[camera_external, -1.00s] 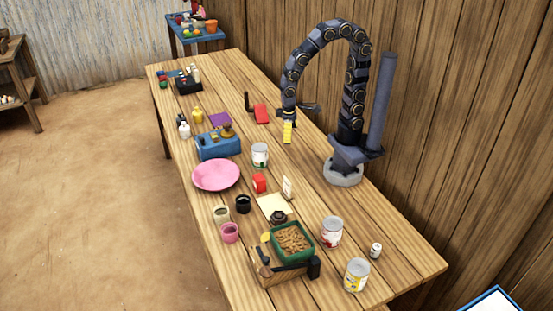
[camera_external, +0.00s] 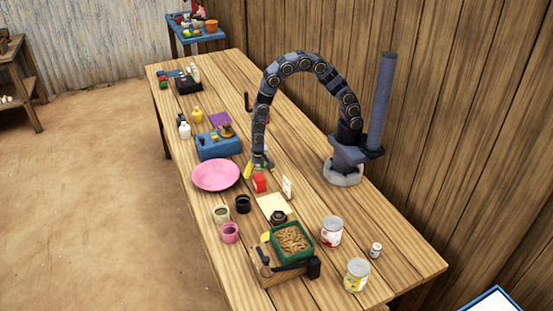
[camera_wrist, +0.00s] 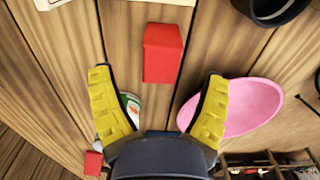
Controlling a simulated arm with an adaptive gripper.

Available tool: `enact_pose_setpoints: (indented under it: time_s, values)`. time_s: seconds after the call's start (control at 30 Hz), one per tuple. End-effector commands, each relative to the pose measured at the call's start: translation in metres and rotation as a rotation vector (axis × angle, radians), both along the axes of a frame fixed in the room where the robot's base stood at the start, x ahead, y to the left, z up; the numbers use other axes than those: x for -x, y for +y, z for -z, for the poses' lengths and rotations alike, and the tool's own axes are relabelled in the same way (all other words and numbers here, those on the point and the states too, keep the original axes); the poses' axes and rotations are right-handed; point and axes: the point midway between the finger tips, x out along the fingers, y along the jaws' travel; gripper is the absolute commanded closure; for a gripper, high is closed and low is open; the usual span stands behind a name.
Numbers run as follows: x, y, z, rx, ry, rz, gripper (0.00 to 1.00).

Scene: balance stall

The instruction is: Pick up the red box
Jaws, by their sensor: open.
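The red box (camera_external: 259,183) stands on the wooden table, between the pink plate and a small white upright card. In the wrist view the red box (camera_wrist: 163,53) lies ahead of my fingertips, roughly midway between their lines. My gripper (camera_external: 256,170) is low over the table just behind the box in the outside view. In the wrist view my gripper (camera_wrist: 158,78) has its two yellow fingers spread wide, with nothing held between them. I cannot tell its exact height above the table.
The pink plate (camera_external: 215,176) is close to the left of my gripper. A white-and-green can (camera_wrist: 130,108) is near the left finger, mostly hidden by the arm outside. A dark cup (camera_external: 243,204), the white card (camera_external: 287,188) and a cream sheet (camera_external: 273,204) are near the box.

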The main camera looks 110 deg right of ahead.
Motion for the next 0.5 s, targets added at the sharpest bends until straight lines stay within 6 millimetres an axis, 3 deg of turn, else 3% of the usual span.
enact_pose_setpoints:
  time_s: [0.3,0.5]
  values:
    - [0.0,0.002,0.042,-0.001,0.005,-0.001,0.23]
    - [-0.001,0.001,0.046,0.0,-0.002,-0.001,0.23]
